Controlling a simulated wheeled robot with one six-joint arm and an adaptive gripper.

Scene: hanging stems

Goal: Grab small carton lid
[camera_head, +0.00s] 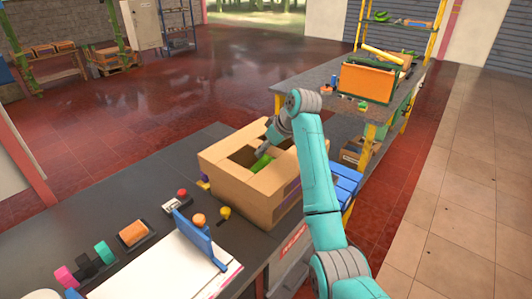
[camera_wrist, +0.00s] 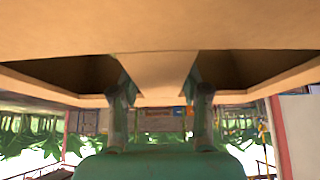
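A tan cardboard carton (camera_head: 245,192) stands on the dark counter in the head view. Its top has openings beside a tan middle strip, and something bright green shows inside. My gripper reaches down at the carton's far side in the head view, where its fingertips are hard to make out. In the wrist view my gripper (camera_wrist: 158,88) has its two fingers spread wide apart. A tan cardboard flap (camera_wrist: 155,68) lies ahead between the fingers, with a dark opening on each side. I cannot tell whether a finger touches it. No separate small lid can be made out.
A white board (camera_head: 165,270) with a blue upright piece (camera_head: 200,238) lies left of the carton. Several small coloured items stand along the counter. A second table (camera_head: 345,90) with an orange box (camera_head: 367,82) stands behind. Red floor at left is open.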

